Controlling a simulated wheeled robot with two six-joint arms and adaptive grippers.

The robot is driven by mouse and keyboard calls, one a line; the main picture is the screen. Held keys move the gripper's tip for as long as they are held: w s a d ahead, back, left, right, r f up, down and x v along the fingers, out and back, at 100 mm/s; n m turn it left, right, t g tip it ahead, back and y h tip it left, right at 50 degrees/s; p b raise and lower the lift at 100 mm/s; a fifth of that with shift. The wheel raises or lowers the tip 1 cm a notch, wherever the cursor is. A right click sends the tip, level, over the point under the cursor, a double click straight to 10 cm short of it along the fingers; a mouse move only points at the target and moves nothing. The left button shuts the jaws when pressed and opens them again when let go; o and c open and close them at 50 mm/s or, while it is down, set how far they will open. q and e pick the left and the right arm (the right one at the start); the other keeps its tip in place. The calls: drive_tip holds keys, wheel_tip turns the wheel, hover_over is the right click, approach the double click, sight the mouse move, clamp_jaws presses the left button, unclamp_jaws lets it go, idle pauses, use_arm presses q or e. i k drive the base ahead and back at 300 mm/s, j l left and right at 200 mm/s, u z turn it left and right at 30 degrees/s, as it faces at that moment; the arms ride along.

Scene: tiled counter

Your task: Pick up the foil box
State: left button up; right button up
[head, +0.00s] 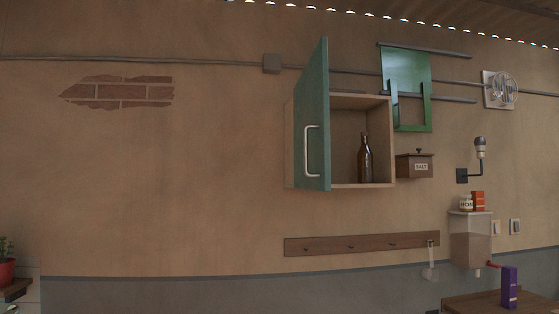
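No box in the head view carries a label I can read as foil. A tall purple box (509,288) stands upright at the lower right, at the wooden surface (470,302). A small orange box (478,201) sits on top of the clear dispenser (471,239), beside a small white jar (465,203). I cannot tell for certain which of these is the foil box. Neither of my grippers is in view.
A wall cabinet (289,145) has its green door (313,110) swung open, with a brown bottle (365,160) inside. A salt box (415,166) hangs beside it. A peg rail (330,245) is below. A potted plant (6,271) is far left.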

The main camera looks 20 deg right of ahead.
sight(509, 274)
drive_tip(key=z, duration=2)
drive_tip(key=i+j, duration=0.2)
drive_tip(key=i, duration=0.35)
drive_tip(key=i+j+z, duration=0.15)
drive_tip(key=i, duration=0.4)
drive_tip(key=i+j, duration=0.25)
drive_tip(key=i, duration=0.3)
drive_tip(key=i+j+z, duration=0.1)
drive_tip(key=i+j, duration=0.15)
drive_tip(key=i, duration=0.25)
drive_tip(key=i+j+z, duration=0.1)
drive_tip(key=i+j, duration=0.2)
drive_tip(key=i, duration=0.25)
